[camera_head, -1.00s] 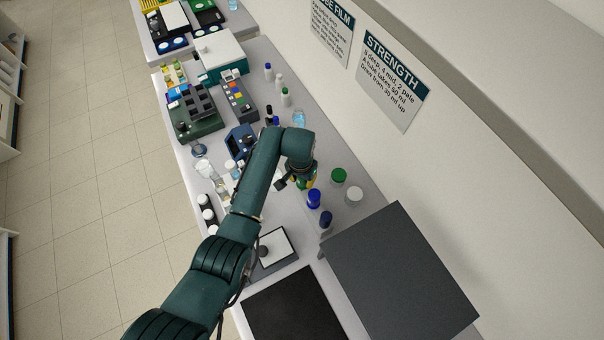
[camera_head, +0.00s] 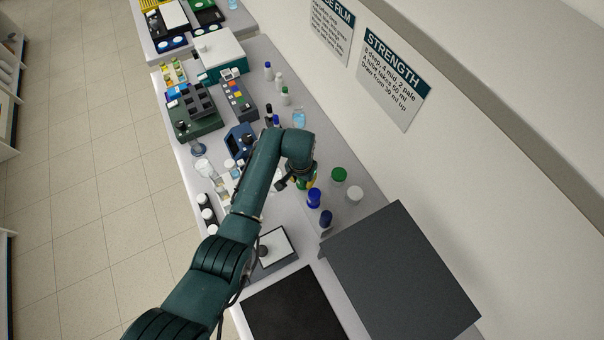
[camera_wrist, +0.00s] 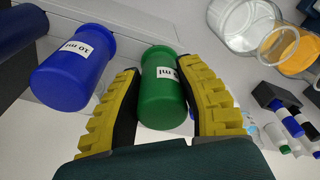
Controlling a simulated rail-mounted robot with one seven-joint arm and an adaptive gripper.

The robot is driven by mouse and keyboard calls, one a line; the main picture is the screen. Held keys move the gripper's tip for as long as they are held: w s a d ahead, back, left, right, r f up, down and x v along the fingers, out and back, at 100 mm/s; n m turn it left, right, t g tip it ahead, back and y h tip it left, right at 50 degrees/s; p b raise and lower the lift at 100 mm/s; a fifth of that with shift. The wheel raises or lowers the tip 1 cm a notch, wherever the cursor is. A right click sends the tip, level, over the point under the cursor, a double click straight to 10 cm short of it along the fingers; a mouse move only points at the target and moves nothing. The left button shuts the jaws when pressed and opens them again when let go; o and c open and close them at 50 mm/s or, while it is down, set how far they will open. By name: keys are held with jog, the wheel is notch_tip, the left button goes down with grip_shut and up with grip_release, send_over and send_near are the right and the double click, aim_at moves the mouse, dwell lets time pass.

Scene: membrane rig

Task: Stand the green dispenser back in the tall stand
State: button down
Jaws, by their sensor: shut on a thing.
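My gripper (camera_wrist: 165,105) is shut on the green dispenser (camera_wrist: 163,90), with a yellow ridged finger on either side of it. The dispenser has a wide top rim and a white label partly hidden by the right finger. In the head view my gripper (camera_head: 302,184) is low over the bench, and the arm mostly hides the dispenser. A blue labelled container (camera_wrist: 75,68) stands just left of the left finger in the wrist view. I cannot make out for sure which thing is the tall stand.
A large dark grey box (camera_head: 400,270) is nearer. Glass jars (camera_wrist: 245,25) show at the wrist view's upper right.

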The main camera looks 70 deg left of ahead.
jog(key=shift+f, duration=0.1)
jog(key=c, duration=0.7)
grip_release()
jog(key=r, duration=1.2)
jog(key=shift+s+d, duration=0.3)
jog(key=shift+d, duration=0.05)
